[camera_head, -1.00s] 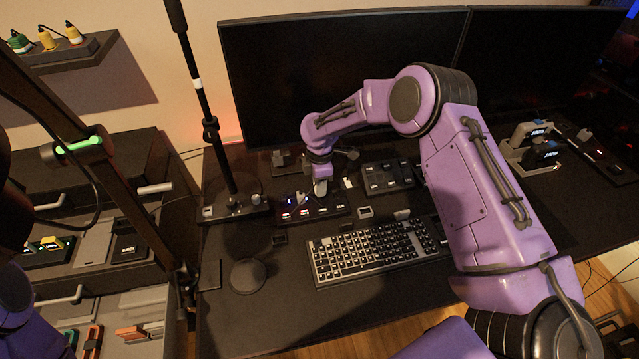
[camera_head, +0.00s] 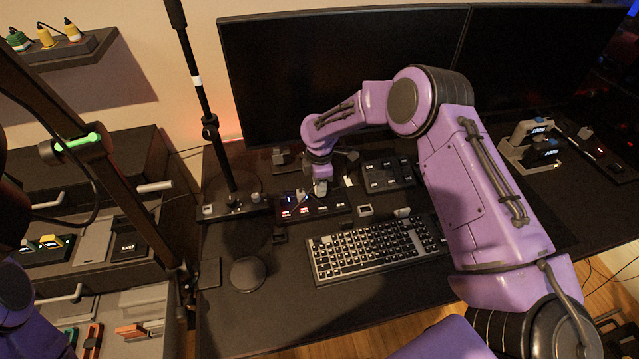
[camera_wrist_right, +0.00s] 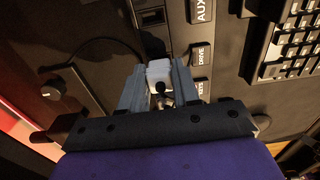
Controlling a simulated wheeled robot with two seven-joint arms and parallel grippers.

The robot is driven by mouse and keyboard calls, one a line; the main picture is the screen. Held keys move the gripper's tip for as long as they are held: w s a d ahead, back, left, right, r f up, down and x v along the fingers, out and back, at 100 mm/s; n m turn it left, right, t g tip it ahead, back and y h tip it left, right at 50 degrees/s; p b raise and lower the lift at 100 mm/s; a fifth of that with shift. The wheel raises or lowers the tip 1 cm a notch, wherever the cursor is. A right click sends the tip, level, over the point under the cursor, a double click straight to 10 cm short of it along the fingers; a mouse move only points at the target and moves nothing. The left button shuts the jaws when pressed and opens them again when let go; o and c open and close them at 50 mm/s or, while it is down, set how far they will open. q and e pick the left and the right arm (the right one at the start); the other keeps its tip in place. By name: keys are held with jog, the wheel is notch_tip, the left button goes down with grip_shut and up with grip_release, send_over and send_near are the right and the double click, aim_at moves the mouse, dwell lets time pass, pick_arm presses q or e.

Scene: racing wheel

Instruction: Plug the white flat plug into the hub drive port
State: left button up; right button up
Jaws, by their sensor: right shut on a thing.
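My right gripper (camera_head: 320,181) is over the hub (camera_head: 314,212), a dark box with a row of lit labels, behind the keyboard. In the right wrist view the right gripper (camera_wrist_right: 158,82) is shut on the white flat plug (camera_wrist_right: 158,70), which sits between its two grey fingers with a dark cord end toward the palm. The plug is beside the DRIVE label (camera_wrist_right: 201,56) on the hub. The port under the plug is hidden, so I cannot tell whether the plug is seated. My left gripper is out of view; only parts of that arm show at the left edge.
A keyboard (camera_head: 375,250) lies in front of the hub, and a round dark puck (camera_head: 248,274) lies to its left. A black box with several labelled keys (camera_head: 388,176) stands right of the hub. A tall pole (camera_head: 212,130) rises at the left, and monitors (camera_head: 340,80) stand behind.

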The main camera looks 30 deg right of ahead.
jog(key=shift+f+b, duration=0.45)
jog(key=shift+f, duration=0.35)
jog(key=o, duration=1.1)
jog(key=shift+r, duration=0.1)
notch_tip(320, 180, up, 10)
jog(key=shift+f+b, duration=0.25)
jog(key=shift+b, duration=0.5)
jog(key=shift+r, duration=0.45)
